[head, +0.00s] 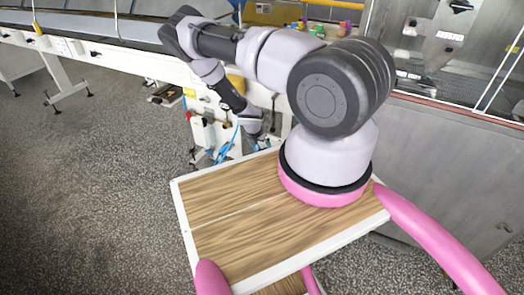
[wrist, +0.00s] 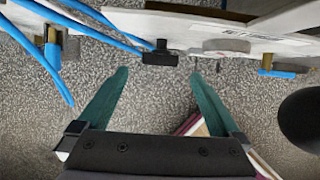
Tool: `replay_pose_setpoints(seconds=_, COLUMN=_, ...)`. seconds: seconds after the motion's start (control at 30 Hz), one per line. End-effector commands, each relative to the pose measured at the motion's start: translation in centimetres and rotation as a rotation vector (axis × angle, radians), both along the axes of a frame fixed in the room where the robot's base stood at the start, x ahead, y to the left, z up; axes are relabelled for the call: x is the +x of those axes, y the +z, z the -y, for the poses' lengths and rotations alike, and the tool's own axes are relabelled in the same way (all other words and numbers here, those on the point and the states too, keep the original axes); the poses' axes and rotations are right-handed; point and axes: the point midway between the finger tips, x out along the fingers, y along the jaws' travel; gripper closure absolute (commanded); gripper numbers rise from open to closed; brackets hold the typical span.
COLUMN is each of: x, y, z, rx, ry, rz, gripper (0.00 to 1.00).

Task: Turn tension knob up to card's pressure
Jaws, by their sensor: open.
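My gripper (wrist: 158,72) is open, its two green fingers wide apart and pointing toward the machine's edge. A black knob-like part (wrist: 160,57) on the panel's edge lies beyond the fingertips, between their lines, with nothing held. I cannot be sure it is the tension knob. A pale round part (wrist: 227,45), perhaps a gauge seen edge-on, sits to its right; no reading is visible. In the head view, my gripper (head: 259,141) is low by the white machine panel (head: 204,132), small and partly hidden. I cannot make out a card with a pressure.
Blue hoses (wrist: 60,45) run at the left of the wrist view, close to the left finger. Fittings with brass and blue parts (wrist: 267,66) stick out at the right. A conveyor (head: 110,30) runs across the back. Speckled floor (head: 90,190) is open at the left.

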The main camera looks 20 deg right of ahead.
Motion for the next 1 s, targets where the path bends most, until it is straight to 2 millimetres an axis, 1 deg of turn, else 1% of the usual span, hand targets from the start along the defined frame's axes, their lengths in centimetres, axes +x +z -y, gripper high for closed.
replay_pose_setpoints(seconds=0.03, x=0.2, y=-1.0, z=0.4, rx=-0.001, ry=0.0, rz=-0.001, gripper=0.0)
replay_pose_setpoints(seconds=0.1, x=0.5, y=-2.0, z=0.7, rx=0.0, ry=-0.001, rz=0.0, gripper=0.0)
replay_pose_setpoints(seconds=0.3, x=1.0, y=-4.0, z=1.4, rx=-0.001, ry=-0.002, rz=0.0, gripper=0.0)
replay_pose_setpoints(seconds=0.43, x=1.2, y=-4.4, z=1.5, rx=0.0, ry=-0.002, rz=0.001, gripper=0.0)
replay_pose_setpoints(seconds=0.67, x=1.2, y=-4.4, z=1.5, rx=0.0, ry=-0.003, rz=0.002, gripper=0.0)
replay_pose_setpoints(seconds=0.7, x=1.2, y=-4.4, z=1.5, rx=0.0, ry=-0.003, rz=0.002, gripper=0.15)
replay_pose_setpoints(seconds=0.77, x=1.2, y=-4.4, z=1.5, rx=0.0, ry=-0.003, rz=0.002, gripper=0.38)
replay_pose_setpoints(seconds=0.8, x=1.2, y=-4.4, z=1.5, rx=0.0, ry=-0.003, rz=0.002, gripper=0.54)
replay_pose_setpoints(seconds=0.87, x=1.2, y=-4.4, z=1.5, rx=0.0, ry=-0.003, rz=0.002, gripper=0.77)
replay_pose_setpoints(seconds=0.9, x=1.2, y=-4.4, z=1.5, rx=0.0, ry=-0.003, rz=0.002, gripper=0.81)
replay_pose_setpoints(seconds=1.0, x=1.1, y=-4.4, z=1.5, rx=0.005, ry=-0.003, rz=0.009, gripper=0.81)
